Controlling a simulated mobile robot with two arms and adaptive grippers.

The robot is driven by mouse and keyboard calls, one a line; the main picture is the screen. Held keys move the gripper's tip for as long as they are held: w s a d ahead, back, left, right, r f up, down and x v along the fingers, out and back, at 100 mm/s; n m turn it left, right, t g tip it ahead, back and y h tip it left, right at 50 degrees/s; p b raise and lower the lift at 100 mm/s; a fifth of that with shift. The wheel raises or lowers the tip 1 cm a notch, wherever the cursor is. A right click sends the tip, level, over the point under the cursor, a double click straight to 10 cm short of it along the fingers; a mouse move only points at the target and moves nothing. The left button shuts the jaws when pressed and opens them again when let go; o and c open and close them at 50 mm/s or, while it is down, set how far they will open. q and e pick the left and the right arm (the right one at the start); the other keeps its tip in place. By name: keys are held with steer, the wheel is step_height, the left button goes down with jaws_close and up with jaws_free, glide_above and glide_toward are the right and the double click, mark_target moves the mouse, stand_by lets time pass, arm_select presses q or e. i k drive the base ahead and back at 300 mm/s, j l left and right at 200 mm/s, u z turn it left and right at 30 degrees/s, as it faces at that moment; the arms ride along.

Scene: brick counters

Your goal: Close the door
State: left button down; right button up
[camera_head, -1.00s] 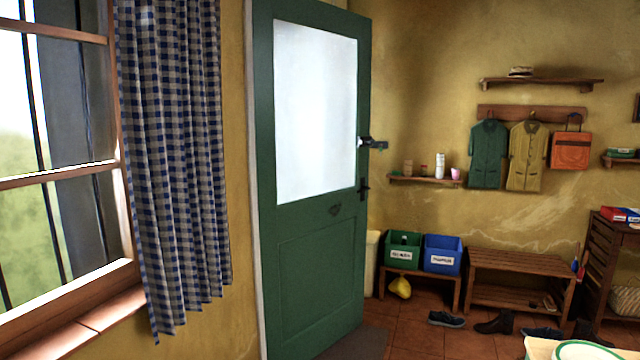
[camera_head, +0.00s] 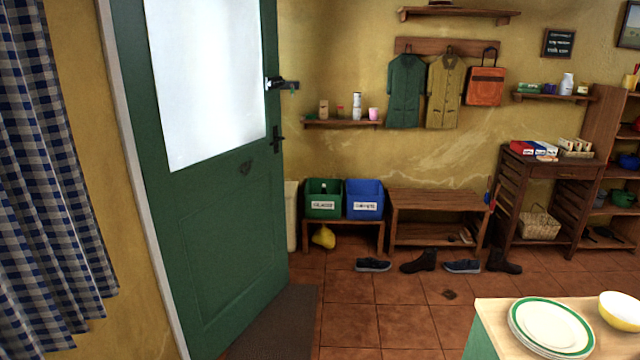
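The green door (camera_head: 215,225) stands at the left of the head view, swung into the room at an angle. It has a large pale glass pane (camera_head: 207,80) in its upper half. A dark handle (camera_head: 278,138) sits on its right edge, with a dark latch or lock (camera_head: 282,84) above it. The hinge side is along the pale door frame (camera_head: 140,190) at the left. Neither of my grippers shows in this view.
A dark mat (camera_head: 268,320) lies by the door's foot. Shoes (camera_head: 420,262) lie before a wooden bench (camera_head: 436,200). A counter (camera_head: 488,318) with stacked plates (camera_head: 550,328) and a yellow bowl (camera_head: 620,310) is at the lower right. The tiled floor (camera_head: 385,315) between is clear.

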mark_target(219, 221)
steer(key=i+j, duration=0.15)
steer(key=i, duration=1)
steer(key=i+j+u, duration=0.1)
steer(key=i, duration=1.05)
steer(key=j, duration=0.1)
